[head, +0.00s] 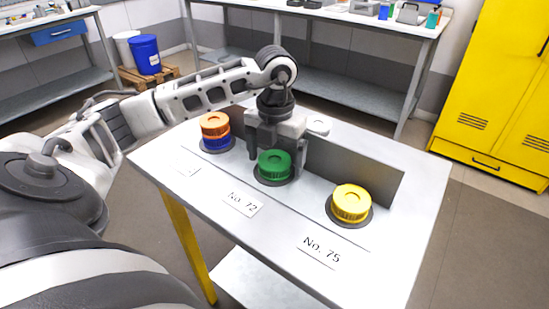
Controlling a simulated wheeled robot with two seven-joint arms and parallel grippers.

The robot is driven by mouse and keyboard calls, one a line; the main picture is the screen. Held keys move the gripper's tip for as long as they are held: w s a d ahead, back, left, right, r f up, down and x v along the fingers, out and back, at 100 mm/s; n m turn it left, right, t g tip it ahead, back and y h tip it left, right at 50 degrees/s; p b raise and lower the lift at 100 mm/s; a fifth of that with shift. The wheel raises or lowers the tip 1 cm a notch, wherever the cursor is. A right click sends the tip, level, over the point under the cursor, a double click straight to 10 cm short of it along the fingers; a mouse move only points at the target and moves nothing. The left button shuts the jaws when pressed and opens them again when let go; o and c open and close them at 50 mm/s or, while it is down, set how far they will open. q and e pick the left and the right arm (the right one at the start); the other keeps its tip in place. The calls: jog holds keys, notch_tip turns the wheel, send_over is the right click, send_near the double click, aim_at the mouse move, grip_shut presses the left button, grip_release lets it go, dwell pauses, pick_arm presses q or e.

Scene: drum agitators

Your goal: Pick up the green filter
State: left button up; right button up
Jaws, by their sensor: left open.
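The green filter (274,165) is a ribbed round piece lying on a dark round base in the middle of the table, behind the "No. 72" label (243,203). My left gripper (268,152) is open and points down at the green filter. One finger shows at its left and one at its right side. I cannot tell whether the fingers touch it. The gripper body covers part of the panel behind. My right gripper is not in view.
An orange filter (214,122) sits on a blue one (216,141) to the left. A yellow filter (351,202) stands to the right by the "No. 75" label (321,250). An upright grey panel (355,172) runs behind the filters. The table's front strip is clear apart from labels.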

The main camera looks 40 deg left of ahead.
pick_arm(q)
jog(key=c, duration=1.1)
jog(key=shift+o, duration=0.2)
jog(key=shift+r, duration=0.1)
